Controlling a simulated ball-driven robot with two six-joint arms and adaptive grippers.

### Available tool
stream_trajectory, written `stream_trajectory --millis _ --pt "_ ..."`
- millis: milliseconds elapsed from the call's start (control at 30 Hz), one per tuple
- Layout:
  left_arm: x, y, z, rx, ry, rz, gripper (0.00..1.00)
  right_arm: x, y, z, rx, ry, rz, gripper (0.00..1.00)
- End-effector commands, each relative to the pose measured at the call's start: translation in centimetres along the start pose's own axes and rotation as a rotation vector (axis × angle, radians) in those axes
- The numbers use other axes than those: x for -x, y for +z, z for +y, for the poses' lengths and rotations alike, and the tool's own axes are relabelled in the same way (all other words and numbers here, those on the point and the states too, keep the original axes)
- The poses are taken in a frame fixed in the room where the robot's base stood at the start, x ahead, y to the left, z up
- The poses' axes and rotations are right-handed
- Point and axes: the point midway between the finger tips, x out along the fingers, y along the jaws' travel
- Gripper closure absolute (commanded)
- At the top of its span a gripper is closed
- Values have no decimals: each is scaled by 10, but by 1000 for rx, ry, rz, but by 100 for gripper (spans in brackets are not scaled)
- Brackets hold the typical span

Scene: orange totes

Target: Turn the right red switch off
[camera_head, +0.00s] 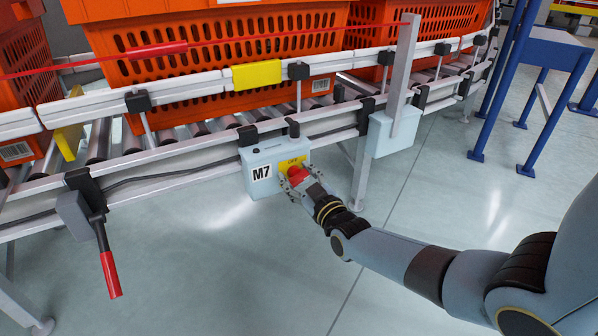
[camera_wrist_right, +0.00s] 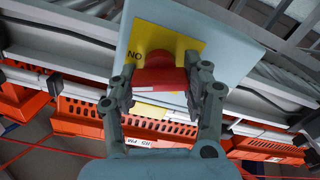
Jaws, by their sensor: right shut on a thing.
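The red switch (camera_head: 296,174) is a knob on a yellow plate (camera_head: 286,164) on the front of a pale blue box (camera_head: 262,178) marked M7. My right gripper (camera_head: 298,187) is at the box with its fingers on either side of the knob. In the right wrist view the red switch (camera_wrist_right: 158,72) sits between the two fingers of my right gripper (camera_wrist_right: 160,88), which is shut on it. The yellow plate (camera_wrist_right: 143,38) shows letters that read "NO" in this view, partly hidden by the knob and fingers. My left gripper is not in view.
The box hangs on a roller conveyor rail (camera_head: 190,176) carrying orange totes (camera_head: 215,45). A lever with a red grip (camera_head: 109,275) hangs at the left. A grey post (camera_head: 405,70) stands right of the box. The floor in front is clear.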

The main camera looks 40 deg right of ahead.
Motion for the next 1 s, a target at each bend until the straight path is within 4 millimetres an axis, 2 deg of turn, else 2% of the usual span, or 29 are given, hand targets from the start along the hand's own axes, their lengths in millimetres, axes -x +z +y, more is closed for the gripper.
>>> stream_trajectory --millis 33,300,1000 --pt "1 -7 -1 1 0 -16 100 -1 -3 1 41 1 1 84" --pt "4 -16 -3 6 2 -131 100 0 -2 -1 299 1 0 84" --pt "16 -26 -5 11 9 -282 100 0 2 -5 942 -1 -1 84"
